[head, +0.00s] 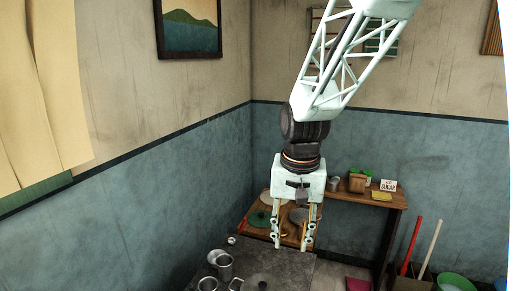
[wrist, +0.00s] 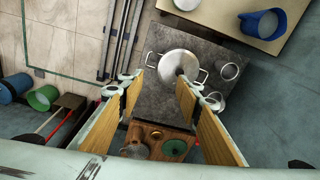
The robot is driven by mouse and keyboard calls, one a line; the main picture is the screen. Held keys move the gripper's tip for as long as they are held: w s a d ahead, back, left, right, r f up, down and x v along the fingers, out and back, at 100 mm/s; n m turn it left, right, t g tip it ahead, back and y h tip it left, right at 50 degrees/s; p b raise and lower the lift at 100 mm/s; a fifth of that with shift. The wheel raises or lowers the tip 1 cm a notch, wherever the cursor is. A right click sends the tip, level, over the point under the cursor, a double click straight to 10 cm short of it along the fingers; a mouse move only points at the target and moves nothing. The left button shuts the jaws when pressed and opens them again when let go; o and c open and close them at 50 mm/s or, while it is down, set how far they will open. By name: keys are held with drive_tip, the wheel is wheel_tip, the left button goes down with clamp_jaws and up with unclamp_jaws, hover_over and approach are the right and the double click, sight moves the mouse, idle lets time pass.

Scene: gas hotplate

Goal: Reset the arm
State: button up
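My gripper (head: 292,240) hangs from the arm, pointing down, with its two fingers spread apart. In the head view it is in front of a wooden board and above the far edge of a dark grey slab (head: 270,262). In the wrist view my gripper (wrist: 158,88) also shows two separate fingers with tan inner pads. Nothing is held between them. A lidded metal pot (wrist: 180,66) on the slab shows beyond the fingertips in the wrist view, apart from them.
Metal jugs (head: 222,264) stand on the slab. The wooden board holds a green disc (head: 259,218) and grey discs. A side table (head: 372,196) carries a cup, a box and a SUGAR sign (head: 388,185). Long handles (head: 411,246) and buckets are at the right. Walls stand behind and left.

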drive_tip(key=s+d+r+t, duration=0.1)
drive_tip(key=s+d+r, duration=0.2)
drive_tip(key=s+r, duration=0.35)
drive_tip(key=s+d+r+n+b, duration=0.1)
drive_tip(key=s+d+r, duration=0.25)
drive_tip(key=s, duration=0.55)
drive_tip(key=s+d+r+t, duration=0.1)
drive_tip(key=s+d+r, duration=0.3)
drive_tip(key=s, duration=0.3)
drive_tip(key=s+d+n+b, duration=0.1)
drive_tip(key=s, duration=0.9)
drive_tip(key=shift+s+d+f+t, duration=0.2)
drive_tip(key=shift+s+d+t, duration=0.05)
drive_tip(key=shift+d+t, duration=0.15)
idle(1.0)
